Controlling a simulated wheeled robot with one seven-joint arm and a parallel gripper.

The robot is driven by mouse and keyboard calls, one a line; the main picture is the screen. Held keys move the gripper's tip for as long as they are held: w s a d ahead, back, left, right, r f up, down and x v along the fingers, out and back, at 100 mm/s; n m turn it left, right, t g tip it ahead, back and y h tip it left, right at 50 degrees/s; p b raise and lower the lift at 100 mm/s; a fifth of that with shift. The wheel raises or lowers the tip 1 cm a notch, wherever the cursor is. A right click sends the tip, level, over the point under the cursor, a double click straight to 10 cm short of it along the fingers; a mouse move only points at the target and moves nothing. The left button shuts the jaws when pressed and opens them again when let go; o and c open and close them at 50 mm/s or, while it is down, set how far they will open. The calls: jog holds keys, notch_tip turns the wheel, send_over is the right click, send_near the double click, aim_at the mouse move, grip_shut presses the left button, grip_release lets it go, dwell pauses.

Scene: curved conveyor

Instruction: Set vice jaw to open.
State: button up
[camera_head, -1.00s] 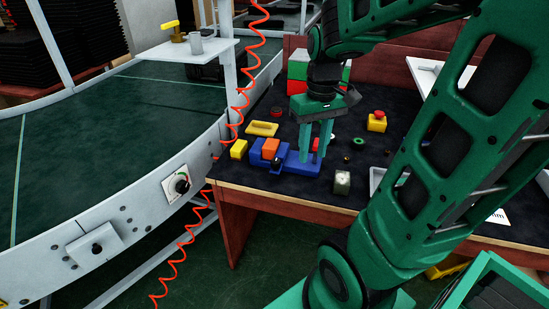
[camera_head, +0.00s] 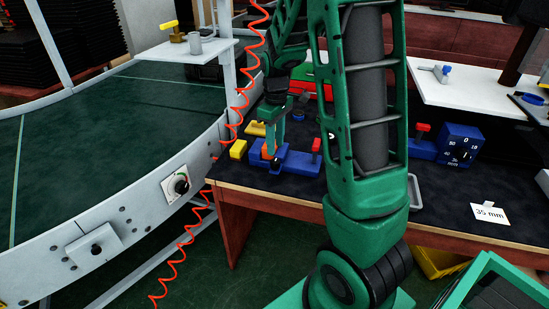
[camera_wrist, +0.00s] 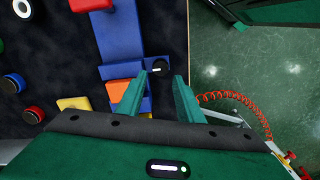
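The blue vice (camera_head: 297,163) lies near the table's front left edge, with an orange block (camera_head: 267,153) at its left end and a red knob (camera_head: 316,145) at its right. In the wrist view the vice (camera_wrist: 122,38) runs from the top down, with the orange block (camera_wrist: 117,91) beside my gripper. A small dark lever with a pale tip (camera_wrist: 156,70) sticks out from the vice. My gripper (camera_wrist: 158,80) is open, with its fingertips close to this lever, one on either side in the picture. Contact cannot be told. My gripper (camera_head: 272,142) is over the vice's left end.
A yellow block (camera_head: 238,149) stands left of the vice, near the conveyor (camera_head: 145,205). A coiled red hose (camera_head: 240,105) hangs close by. A blue device with a dial (camera_head: 461,143) and a 35 mm card (camera_head: 489,212) are at the right. My arm hides the table's middle.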

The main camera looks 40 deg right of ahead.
aim_at(275, 161)
jog(key=shift+f, duration=3.15)
grip_shut()
